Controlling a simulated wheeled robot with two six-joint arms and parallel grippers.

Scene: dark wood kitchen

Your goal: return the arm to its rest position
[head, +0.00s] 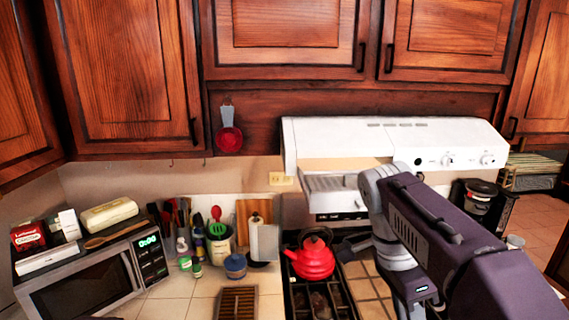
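My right arm (425,235) comes in from the lower right and rises in front of the stove. Its upper link is dark purple and its joints are grey. My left arm and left gripper are not in view.
A red kettle (313,262) stands on the stove, close left of my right arm. A white range hood or panel (395,140) is behind the arm.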

